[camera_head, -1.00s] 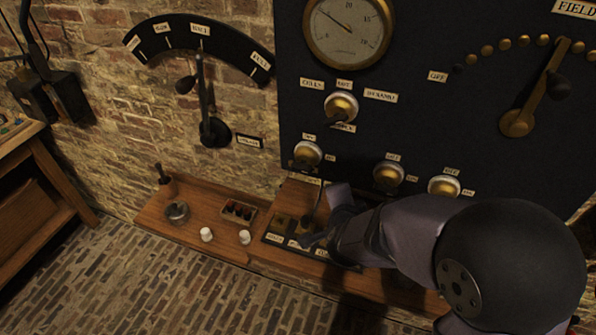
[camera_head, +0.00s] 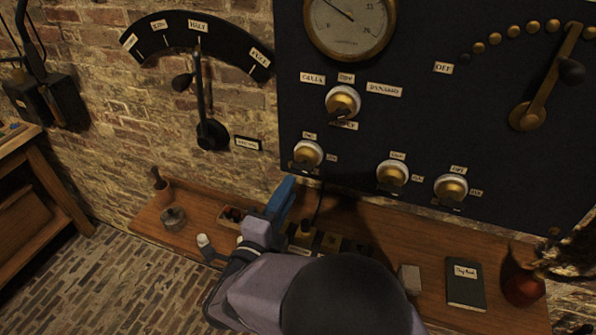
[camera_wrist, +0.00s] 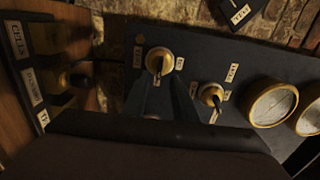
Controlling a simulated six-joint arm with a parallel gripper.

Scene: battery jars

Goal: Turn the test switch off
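Contact is not visible.
A larger selector (camera_head: 342,102) is above, and two more switches (camera_head: 392,173) (camera_head: 450,187) are to the right. A wooden shelf (camera_head: 400,230) below bears a dark book (camera_head: 466,285), a red jar (camera_head: 522,284) and small white items. A lever (camera_head: 207,110) is on the brick wall.

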